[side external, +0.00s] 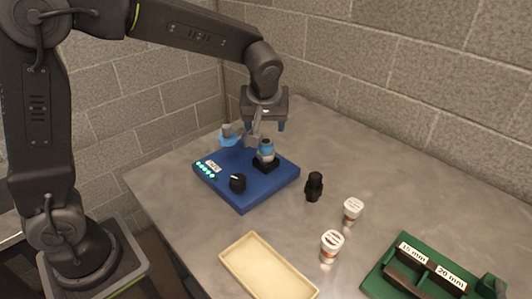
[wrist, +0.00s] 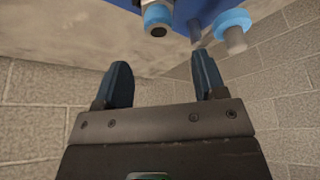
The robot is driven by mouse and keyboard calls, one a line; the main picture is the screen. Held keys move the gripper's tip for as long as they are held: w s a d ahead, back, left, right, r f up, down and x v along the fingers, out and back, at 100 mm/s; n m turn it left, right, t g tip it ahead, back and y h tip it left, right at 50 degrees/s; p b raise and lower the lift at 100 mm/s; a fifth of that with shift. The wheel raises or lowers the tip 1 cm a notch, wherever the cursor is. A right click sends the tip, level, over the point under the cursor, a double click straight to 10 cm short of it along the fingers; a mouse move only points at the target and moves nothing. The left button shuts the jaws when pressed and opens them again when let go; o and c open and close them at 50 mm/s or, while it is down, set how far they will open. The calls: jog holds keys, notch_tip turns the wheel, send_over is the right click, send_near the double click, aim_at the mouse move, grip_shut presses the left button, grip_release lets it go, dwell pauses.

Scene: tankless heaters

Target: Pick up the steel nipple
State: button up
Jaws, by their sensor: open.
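My gripper (side external: 264,125) is open and empty, pointing down over the back of the blue base (side external: 243,196). In the wrist view its two fingers (wrist: 161,62) stand wide apart with nothing between them. A grey fitting with a blue collar (side external: 266,149) stands upright in a black block on the base, just below the gripper. It shows in the wrist view (wrist: 157,20) beyond the fingertips. A second grey piece with a light-blue ring (side external: 229,136) is at the base's back left and shows in the wrist view (wrist: 233,30). I cannot tell which part is the steel nipple.
The base carries a black knob (side external: 238,183) and green lights (side external: 205,169). A black fitting (side external: 314,187), two white-lidded jars (side external: 353,208) (side external: 331,245), a cream tray (side external: 262,272) and a green labelled holder (side external: 381,272) stand nearer the front. Block walls rise behind. The table's right back is clear.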

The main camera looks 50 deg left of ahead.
aim_at(266, 142)
jog(key=x, duration=0.9)
jog(key=shift+d, duration=0.15)
grip_shut()
dwell(0.4)
